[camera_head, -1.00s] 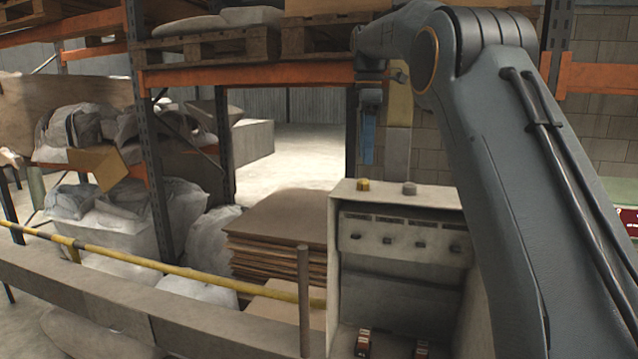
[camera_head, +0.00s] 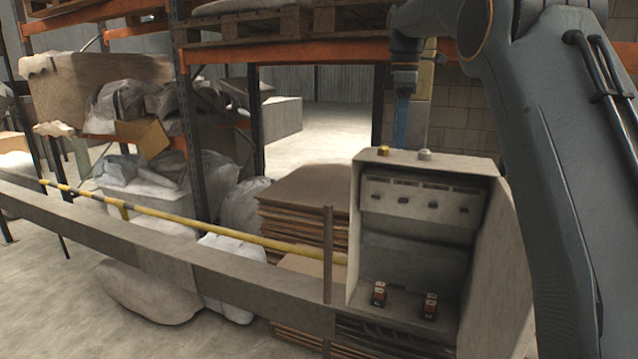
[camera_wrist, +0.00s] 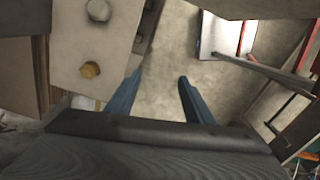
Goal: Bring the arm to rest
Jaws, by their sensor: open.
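My arm (camera_head: 545,150) rises along the right side of the head view and bends over at the top. My gripper (camera_head: 408,120) hangs down at its far end, above and behind the grey cabinet, with blue fingers partly cut off by the cabinet's top. In the wrist view my gripper (camera_wrist: 158,82) shows two blue fingers spread apart with nothing between them. Bare floor shows beyond the fingertips.
An open-fronted cabinet (camera_head: 515,250) stands below the arm, with a yellow knob (camera_head: 384,150) on top. Stacked cardboard (camera_head: 300,215) lies to its left. A yellow bar (camera_head: 230,236) and a beam (camera_head: 150,250) cross the front. Racking (camera_head: 195,120) stands behind.

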